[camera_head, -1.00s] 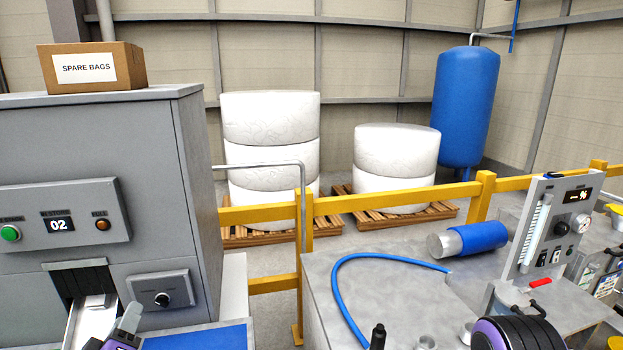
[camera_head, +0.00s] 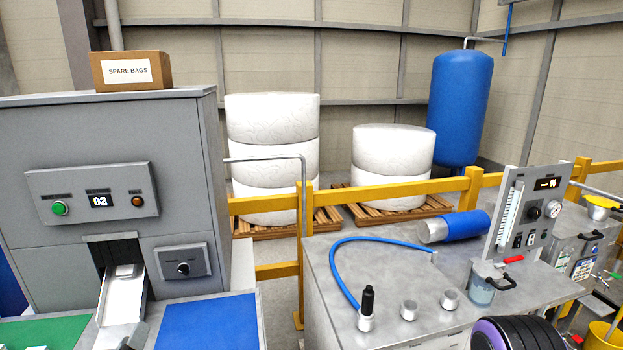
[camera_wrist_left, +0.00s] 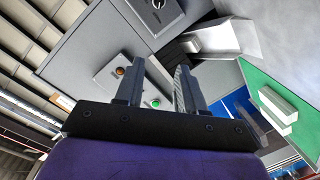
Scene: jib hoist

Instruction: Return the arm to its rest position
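My left gripper (camera_wrist_left: 160,67) shows in the left wrist view with its two dark fingers apart and nothing between them. Beyond the fingers is the grey machine front with its green button (camera_wrist_left: 155,103). The rest of my left arm is out of the picture. A black ribbed part with a purple rim at the lower right looks like my right arm. My right gripper is not in view.
The grey machine (camera_head: 60,140) bears a SPARE BAGS box (camera_head: 131,71). Green (camera_head: 45,333) and blue (camera_head: 207,322) mats lie before it. A yellow rail (camera_head: 400,190) runs behind.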

